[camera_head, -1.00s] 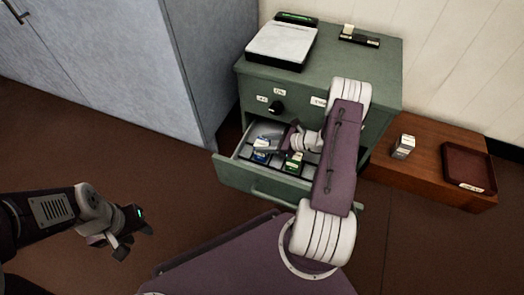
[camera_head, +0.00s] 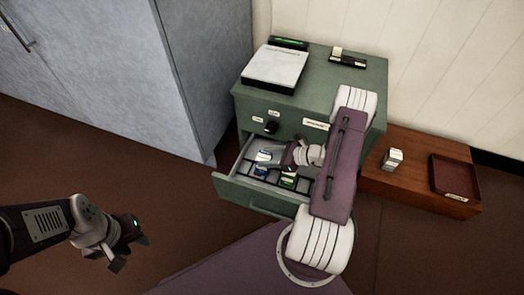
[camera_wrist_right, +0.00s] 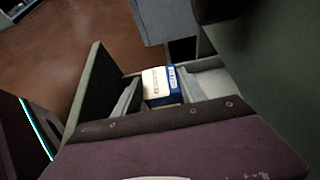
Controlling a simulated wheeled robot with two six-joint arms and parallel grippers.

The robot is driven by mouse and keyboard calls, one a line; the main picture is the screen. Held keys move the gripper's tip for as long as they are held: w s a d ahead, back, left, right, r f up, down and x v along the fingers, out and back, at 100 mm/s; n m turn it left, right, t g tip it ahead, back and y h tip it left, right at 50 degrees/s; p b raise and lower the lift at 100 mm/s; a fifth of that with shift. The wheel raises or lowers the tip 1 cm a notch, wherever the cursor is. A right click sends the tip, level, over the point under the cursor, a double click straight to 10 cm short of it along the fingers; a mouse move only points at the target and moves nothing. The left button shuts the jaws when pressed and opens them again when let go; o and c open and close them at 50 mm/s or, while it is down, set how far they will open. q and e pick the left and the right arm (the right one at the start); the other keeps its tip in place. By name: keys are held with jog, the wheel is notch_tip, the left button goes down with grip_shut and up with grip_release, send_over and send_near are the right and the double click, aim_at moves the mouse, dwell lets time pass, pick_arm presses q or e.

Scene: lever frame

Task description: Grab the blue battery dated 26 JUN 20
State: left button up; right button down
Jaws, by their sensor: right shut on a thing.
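A blue battery (camera_wrist_right: 161,86) with a pale label sits between the two grey fingers of my right gripper (camera_wrist_right: 163,90) in the right wrist view. The print is too small to read, so I cannot confirm the date. In the head view the blue battery (camera_head: 262,168) is in the open drawer (camera_head: 245,193), partly covered by my right gripper (camera_head: 266,160), which is shut on it. A green battery (camera_head: 288,182) lies in the drawer nearer its front right. My left gripper (camera_head: 131,255) hangs over the floor, empty, its fingers apart.
The green cabinet (camera_head: 310,95) carries a white-topped device (camera_head: 275,68) and a small black item (camera_head: 348,58). A low wooden table at right holds a small box (camera_head: 392,159) and a red tray (camera_head: 455,177). A grey locker (camera_head: 170,75) stands left of the cabinet.

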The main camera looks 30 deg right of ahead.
jog(key=s+d+r+p, duration=0.1)
jog(key=s+r+p, duration=0.3)
jog(key=s, duration=0.4)
jog(key=shift+r, duration=0.45)
